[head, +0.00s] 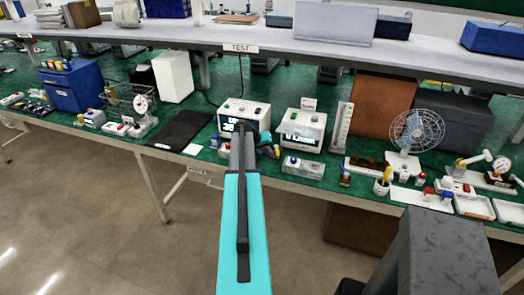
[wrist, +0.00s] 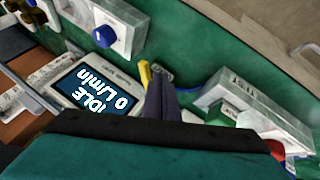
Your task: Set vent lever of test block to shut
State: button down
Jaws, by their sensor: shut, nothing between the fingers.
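My gripper (wrist: 162,98) has its two dark fingers together with nothing between them. A small yellow lever-like part (wrist: 145,74) shows just beyond the fingertips, beside a small dark fitting. I cannot tell whether it is the vent lever or whether the fingers touch it. A grey block (wrist: 244,104) with a green part lies to the right of the fingers. In the head view my gripper (head: 268,146) is over the bench, left of a low grey block (head: 303,168); the fingertips are unclear there.
A white instrument (head: 302,130) reads 0 L/min; its screen (wrist: 94,92) shows IDLE in the wrist view. Another white instrument (head: 243,113) stands to its left. A blue knob (wrist: 104,36) is near the screen. A dark mat (head: 181,130) lies left; a fan (head: 417,132) stands right.

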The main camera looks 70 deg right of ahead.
aim_at(277, 154)
jog(key=shift+s+d, duration=0.25)
jog(key=shift+s, duration=0.2)
jog(key=shift+s+d+f+b, duration=0.15)
jog(key=shift+s+b, duration=0.25)
jog(key=shift+b, duration=0.25)
jog(key=shift+s+b, duration=0.5)
jog(key=shift+b, duration=0.45)
jog(key=shift+s, duration=0.15)
jog(key=shift+w, duration=0.3)
jog(key=shift+w+d, duration=0.15)
jog(key=shift+w, duration=0.35)
jog(key=shift+w, duration=0.1)
